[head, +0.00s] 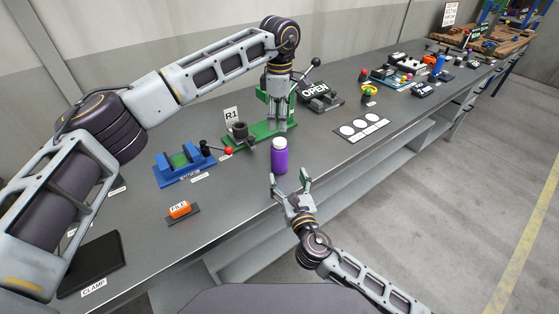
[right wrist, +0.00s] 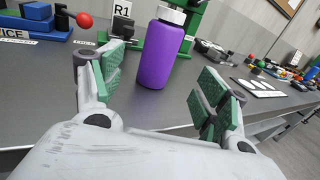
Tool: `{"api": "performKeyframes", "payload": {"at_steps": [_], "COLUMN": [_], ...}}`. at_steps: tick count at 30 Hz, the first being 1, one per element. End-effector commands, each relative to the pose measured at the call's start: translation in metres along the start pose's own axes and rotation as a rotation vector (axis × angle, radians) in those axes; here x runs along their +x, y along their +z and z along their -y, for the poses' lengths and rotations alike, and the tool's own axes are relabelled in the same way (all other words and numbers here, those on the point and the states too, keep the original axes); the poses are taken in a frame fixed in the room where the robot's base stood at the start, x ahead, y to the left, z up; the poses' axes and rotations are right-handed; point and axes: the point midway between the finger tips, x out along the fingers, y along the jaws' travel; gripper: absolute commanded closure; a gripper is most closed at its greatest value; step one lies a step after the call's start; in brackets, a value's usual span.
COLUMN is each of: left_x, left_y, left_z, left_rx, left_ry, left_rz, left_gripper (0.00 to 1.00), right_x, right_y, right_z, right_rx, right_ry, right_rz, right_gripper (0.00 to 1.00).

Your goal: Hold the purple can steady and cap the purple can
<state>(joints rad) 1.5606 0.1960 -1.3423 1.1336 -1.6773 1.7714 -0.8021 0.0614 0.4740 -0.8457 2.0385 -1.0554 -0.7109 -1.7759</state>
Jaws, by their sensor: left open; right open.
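The purple can (head: 279,158) stands upright on the grey bench, with a white top (head: 279,142). I cannot tell whether this white part is a cap or the can's neck. In the right wrist view the can (right wrist: 160,53) stands beyond the open fingers, its top near the upper edge. My right gripper (head: 289,181) is open and empty, in front of the can and apart from it. My left gripper (head: 279,126) is open and points down, above and behind the can, partly covering the green stand. I see no separate loose cap.
The green R1 stand (head: 259,133) is behind the can. Bare bench surrounds the can's front.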

Motion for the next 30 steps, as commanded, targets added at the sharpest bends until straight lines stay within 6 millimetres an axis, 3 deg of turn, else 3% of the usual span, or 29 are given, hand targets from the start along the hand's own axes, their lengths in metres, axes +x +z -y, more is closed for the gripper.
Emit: {"api": "performKeyframes", "payload": {"at_steps": [30], "left_x": [0.0], "left_y": [0.0], "left_z": [0.0], "left_rx": [0.0], "left_ry": [0.0], "left_rz": [0.0], "left_gripper": [0.44], "right_x": [0.109], "right_y": [0.001], "right_z": [0.0], "right_rx": [0.0], "right_ry": [-0.001], "right_rz": [0.001], "right_gripper": [0.26]}}
